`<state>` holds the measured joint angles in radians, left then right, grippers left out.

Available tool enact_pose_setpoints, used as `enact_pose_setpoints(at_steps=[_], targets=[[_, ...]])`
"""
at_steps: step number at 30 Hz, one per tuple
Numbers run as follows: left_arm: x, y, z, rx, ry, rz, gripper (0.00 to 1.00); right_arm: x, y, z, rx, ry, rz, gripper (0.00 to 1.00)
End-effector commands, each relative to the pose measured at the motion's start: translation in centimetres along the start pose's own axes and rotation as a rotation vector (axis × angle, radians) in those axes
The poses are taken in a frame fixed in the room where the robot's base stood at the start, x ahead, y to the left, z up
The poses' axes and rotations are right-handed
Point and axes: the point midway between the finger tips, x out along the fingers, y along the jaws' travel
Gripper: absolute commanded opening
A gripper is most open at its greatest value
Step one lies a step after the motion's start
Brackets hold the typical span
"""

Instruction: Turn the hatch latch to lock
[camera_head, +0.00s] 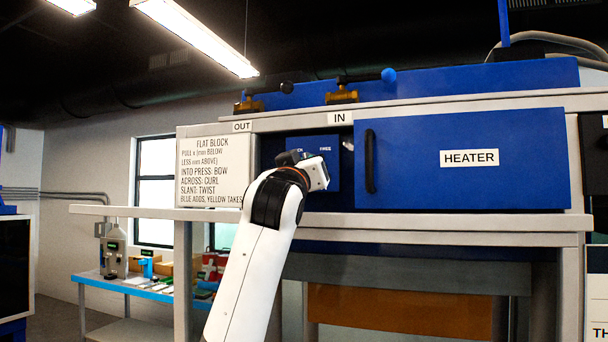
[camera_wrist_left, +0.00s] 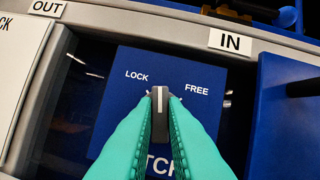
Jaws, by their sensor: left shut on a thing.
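The hatch latch (camera_wrist_left: 160,101) is a small dark knob with a white pointer line, on a blue plate (camera_wrist_left: 118,88) marked LOCK at left and FREE at right. Its pointer aims between the two words. My left gripper (camera_wrist_left: 160,110) has its green fingers on both sides of the knob, shut on it. In the head view the blue plate (camera_head: 332,177) sits in a recess under the IN sign, and my left wrist covers the latch and part of the lettering. My right gripper is in neither view.
A blue HEATER door (camera_head: 415,185) with a black handle stands right of the recess. A white sign board (camera_head: 214,170) is on its left. Brass valves (camera_head: 342,96) sit on the ledge above. A worktable with bottles and boxes (camera_head: 117,262) stands far left.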

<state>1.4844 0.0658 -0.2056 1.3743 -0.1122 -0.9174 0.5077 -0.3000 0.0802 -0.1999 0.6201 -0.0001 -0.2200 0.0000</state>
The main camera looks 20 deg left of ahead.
Motion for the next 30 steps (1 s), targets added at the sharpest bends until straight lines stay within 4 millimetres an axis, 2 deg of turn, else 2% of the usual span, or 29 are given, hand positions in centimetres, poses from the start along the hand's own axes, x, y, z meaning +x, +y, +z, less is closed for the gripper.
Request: enact_pose_setpoints(at_steps=[15,30], targets=[[0.1,-0.4,0.0,-0.394,0.005,0.162,0.00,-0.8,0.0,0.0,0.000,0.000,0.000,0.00],[0.1,-0.3,0.1,-0.526,0.001,0.219,0.00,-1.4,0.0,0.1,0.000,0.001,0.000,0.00]])
